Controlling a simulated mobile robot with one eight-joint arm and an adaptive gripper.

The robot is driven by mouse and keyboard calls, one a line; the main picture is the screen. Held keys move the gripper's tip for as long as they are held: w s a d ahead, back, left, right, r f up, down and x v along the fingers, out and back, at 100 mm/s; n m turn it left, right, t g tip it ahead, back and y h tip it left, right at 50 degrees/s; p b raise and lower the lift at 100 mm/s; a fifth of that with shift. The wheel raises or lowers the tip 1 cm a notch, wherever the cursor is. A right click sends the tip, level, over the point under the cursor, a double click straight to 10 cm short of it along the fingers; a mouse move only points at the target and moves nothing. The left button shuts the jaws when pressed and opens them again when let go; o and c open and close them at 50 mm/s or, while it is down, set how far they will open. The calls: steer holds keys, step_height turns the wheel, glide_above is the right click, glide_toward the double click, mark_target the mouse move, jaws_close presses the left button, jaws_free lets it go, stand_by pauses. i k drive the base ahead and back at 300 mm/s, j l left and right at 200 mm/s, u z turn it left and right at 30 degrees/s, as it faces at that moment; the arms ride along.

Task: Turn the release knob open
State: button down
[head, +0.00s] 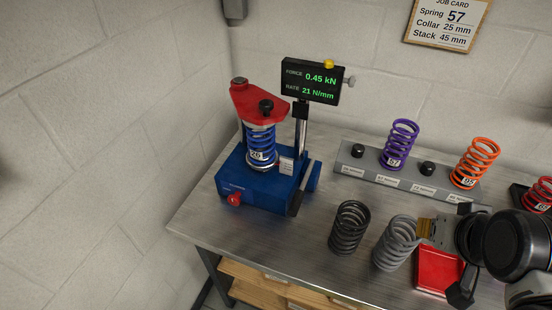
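The release knob (234,199) is a small red knob low on the front of the blue base of the shock dyno (268,192). Its exact turn angle is too small to read. A blue spring (260,146) tagged 26 stands upright in the dyno under a red top arm (258,103). My gripper (455,252) is at the right, over the bench near the red tray, far from the knob. Its dark finger parts look spread apart, with nothing seen held between them. Part of it is hidden by my own arm.
A dark spring (349,228) and a grey spring (397,243) stand between my gripper and the dyno. A grey rack (380,181) holds purple and orange springs behind. A display (311,82) reads 0.45 kN. A red tray (437,270) lies below my gripper.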

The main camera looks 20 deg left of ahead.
mark_target(233, 199)
steer(key=u, duration=1.55)
steer(key=i+j+u, duration=0.35)
steer(key=j+u, duration=0.2)
steer(key=j, duration=0.1)
